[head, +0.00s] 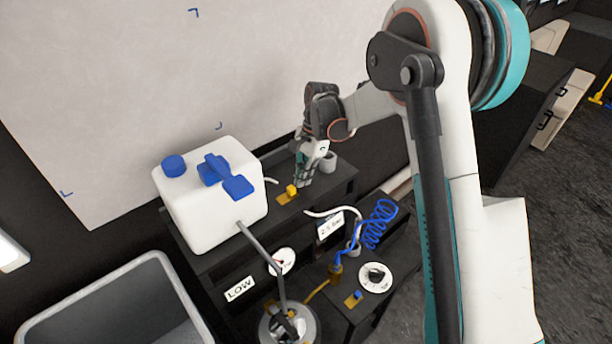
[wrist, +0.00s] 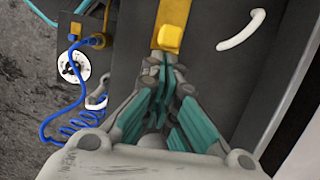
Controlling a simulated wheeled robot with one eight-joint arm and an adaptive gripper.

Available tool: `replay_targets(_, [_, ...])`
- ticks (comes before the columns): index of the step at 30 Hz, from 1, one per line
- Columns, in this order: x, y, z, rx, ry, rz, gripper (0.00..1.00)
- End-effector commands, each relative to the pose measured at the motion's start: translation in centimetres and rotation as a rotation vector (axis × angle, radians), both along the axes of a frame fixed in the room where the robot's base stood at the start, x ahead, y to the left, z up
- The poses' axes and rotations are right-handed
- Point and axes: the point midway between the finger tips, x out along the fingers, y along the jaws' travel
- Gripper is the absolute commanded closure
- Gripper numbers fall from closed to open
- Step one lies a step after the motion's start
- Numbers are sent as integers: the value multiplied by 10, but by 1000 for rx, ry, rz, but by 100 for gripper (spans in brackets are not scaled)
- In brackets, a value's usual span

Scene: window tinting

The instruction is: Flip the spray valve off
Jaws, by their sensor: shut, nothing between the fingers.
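A yellow lever-like block on a yellow plate (head: 290,191) sits on the dark bench top, beside the white tank. It also shows in the wrist view (wrist: 170,38), just ahead of my fingertips. A second small control, blue on a yellow plate (head: 355,297), is on the lower front unit. No label tells me which one is the spray valve. My gripper (head: 304,180) is shut and empty, pointing down just right of the yellow block. In the wrist view my gripper's teal fingers (wrist: 165,78) are together, close to the block; I cannot tell whether they touch it.
A white tank (head: 205,205) with a blue cap and handle stands left. A blue coiled hose (head: 378,222), a white dial (head: 376,277), a gauge (head: 283,262) and a "LOW" sign (head: 240,289) are in front. A grey bin (head: 60,315) is at lower left.

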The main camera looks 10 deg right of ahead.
Motion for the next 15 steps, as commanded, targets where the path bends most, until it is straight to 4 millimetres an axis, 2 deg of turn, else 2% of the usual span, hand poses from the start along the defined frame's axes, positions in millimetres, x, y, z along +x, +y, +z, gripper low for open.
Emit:
replay_targets(5, [0,1,0,0,0,0,100])
replay_targets(12, [-17,26,0,0,-1,3,100])
replay_targets(15, [-20,31,0,0,0,0,100])
